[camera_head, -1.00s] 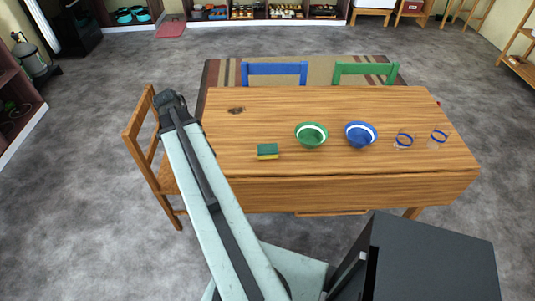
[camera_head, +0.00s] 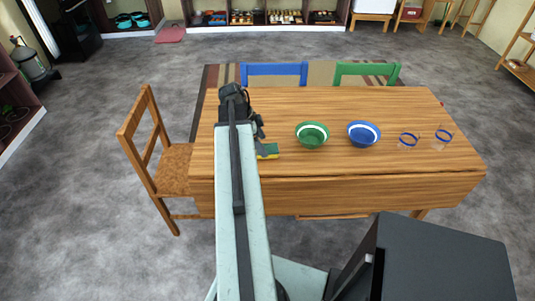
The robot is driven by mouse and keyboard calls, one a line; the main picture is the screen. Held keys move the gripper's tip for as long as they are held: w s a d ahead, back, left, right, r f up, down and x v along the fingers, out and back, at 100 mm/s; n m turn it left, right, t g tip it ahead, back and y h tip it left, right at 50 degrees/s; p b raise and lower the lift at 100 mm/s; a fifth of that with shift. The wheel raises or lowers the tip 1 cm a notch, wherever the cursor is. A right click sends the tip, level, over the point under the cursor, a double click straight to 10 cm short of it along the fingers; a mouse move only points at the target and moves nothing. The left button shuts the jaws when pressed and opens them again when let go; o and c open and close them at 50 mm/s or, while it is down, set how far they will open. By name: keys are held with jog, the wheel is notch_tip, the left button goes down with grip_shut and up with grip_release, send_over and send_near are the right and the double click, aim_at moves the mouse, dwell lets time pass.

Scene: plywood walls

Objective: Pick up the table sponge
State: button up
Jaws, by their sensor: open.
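The sponge (camera_head: 268,152), green on top with a yellow lower layer, lies on the wooden table (camera_head: 330,185) near its left front part. The arm hides the sponge's left end. My gripper (camera_head: 259,132) is a small dark shape at the far end of my arm, just behind and slightly left of the sponge in the picture. It is open and nothing shows in it. Its fingertips are too small and too covered to make out, and I cannot tell its height above the table.
A green bowl (camera_head: 312,136), a blue bowl (camera_head: 363,134) and two blue-rimmed glasses (camera_head: 408,141) (camera_head: 442,139) stand right of the sponge. A wooden chair (camera_head: 160,165) is at the table's left end. Blue (camera_head: 274,70) and green (camera_head: 366,70) chairs stand behind.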

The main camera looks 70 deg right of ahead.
aim_at(266, 148)
jog(key=b+x, duration=0.2)
jog(key=x, duration=0.2)
jog(key=shift+b, duration=0.3)
jog(key=shift+r, duration=0.15)
jog(key=c, duration=1.4)
jog(key=shift+r, duration=0.1)
notch_tip(266, 148, up, 10)
jog(key=p, duration=1)
